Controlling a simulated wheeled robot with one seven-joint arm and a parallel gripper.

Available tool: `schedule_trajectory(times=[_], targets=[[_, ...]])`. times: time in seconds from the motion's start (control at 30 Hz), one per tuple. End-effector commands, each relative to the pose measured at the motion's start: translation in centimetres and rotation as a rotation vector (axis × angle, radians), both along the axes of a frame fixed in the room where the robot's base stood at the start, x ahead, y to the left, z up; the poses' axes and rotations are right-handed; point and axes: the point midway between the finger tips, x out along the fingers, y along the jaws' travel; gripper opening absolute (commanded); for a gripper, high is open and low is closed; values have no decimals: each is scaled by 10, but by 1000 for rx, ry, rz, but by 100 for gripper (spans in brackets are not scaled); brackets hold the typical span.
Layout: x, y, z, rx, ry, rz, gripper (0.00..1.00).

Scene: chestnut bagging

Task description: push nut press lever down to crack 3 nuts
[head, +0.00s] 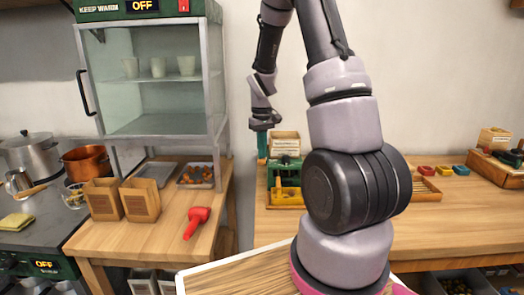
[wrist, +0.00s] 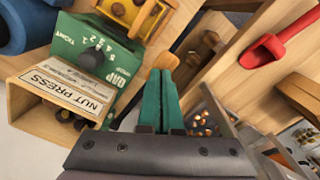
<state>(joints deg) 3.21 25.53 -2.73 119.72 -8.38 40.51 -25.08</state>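The nut press (head: 287,172) stands at the left end of the right-hand counter in the head view, partly behind my arm. In the wrist view its wooden hopper, labelled NUT PRESS (wrist: 68,92), holds several dark nuts. Its green body has a gap scale and a black knob (wrist: 92,58); a yellow part (wrist: 140,15) shows above. I cannot clearly make out the lever. My gripper (head: 262,145) is just left of the press in the head view.
A red scoop (head: 197,220) lies on the left wooden counter, near two paper bags (head: 140,200) and a tray of nuts (head: 196,184). A warming cabinet (head: 150,80) stands above. A gap separates the two counters. A blue round part (wrist: 20,25) shows at the wrist view's upper left.

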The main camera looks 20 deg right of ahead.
Motion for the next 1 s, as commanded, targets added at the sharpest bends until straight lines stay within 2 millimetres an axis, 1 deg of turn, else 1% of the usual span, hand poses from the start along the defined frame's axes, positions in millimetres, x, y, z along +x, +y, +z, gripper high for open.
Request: schedule_trajectory(times=[0.1, 0.43, 0.77, 1.0], targets=[[0, 0, -5, 0, -1, 0, 0], [0, 0, -7, -1, -2, 1, 0], [-3, 1, -27, -1, -1, 2, 0], [-3, 2, -28, -1, -1, 2, 0]])
